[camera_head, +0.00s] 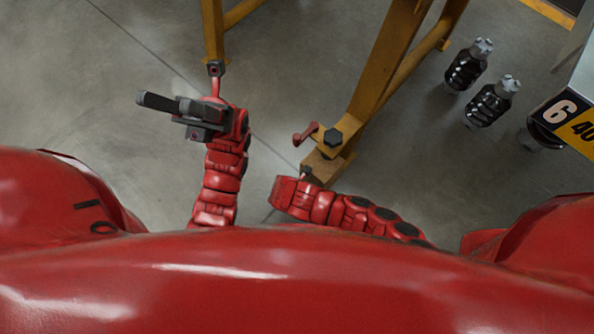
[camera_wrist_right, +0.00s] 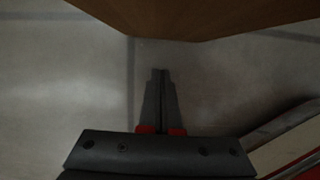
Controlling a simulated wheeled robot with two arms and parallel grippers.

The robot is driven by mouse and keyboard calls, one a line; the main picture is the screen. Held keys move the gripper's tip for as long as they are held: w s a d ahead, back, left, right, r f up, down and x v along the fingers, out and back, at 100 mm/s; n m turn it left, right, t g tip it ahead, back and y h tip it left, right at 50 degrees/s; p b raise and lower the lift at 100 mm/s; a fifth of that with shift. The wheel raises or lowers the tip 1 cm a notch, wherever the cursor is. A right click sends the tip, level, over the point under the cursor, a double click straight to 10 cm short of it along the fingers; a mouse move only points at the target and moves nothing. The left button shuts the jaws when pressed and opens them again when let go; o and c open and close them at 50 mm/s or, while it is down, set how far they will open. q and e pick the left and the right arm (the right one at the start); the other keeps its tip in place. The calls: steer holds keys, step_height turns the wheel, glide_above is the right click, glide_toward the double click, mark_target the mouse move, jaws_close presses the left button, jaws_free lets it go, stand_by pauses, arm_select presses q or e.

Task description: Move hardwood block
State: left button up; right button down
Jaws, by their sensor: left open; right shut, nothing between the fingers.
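I cannot pick out the hardwood block for certain. A brown, wood-coloured surface (camera_wrist_right: 200,18) fills the top of the right wrist view, beyond my fingertips. I cannot tell whether it is the block or part of the frame. My right gripper (camera_wrist_right: 160,75) is shut with nothing between its fingers, pointing toward that surface. In the head view the right gripper is hidden, and my red right arm ends beside the foot of a yellow-brown frame. My left gripper (camera_head: 168,106) is open and empty, above the floor at the left.
A yellow-brown frame leg (camera_head: 385,65) with a black knob and a red handle stands in front of my right arm. Another yellow leg (camera_head: 213,30) stands beyond my left gripper. The left floor is clear.

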steer(key=shift+w+d+b, duration=0.55)
steer(key=shift+w+d, duration=0.25)
steer(key=shift+w, duration=0.35)
arm_select(q)
steer(key=s+a+r+m+t+y, duration=0.3)
steer(key=s+m+t+y, duration=0.3)
steer(key=y, duration=0.3)
steer(key=shift+a+m, duration=0.4)
arm_select(e)
steer(key=shift+w+d, duration=0.2)
steer(key=shift+w, duration=0.05)
arm_select(q)
steer(key=shift+w, duration=0.1)
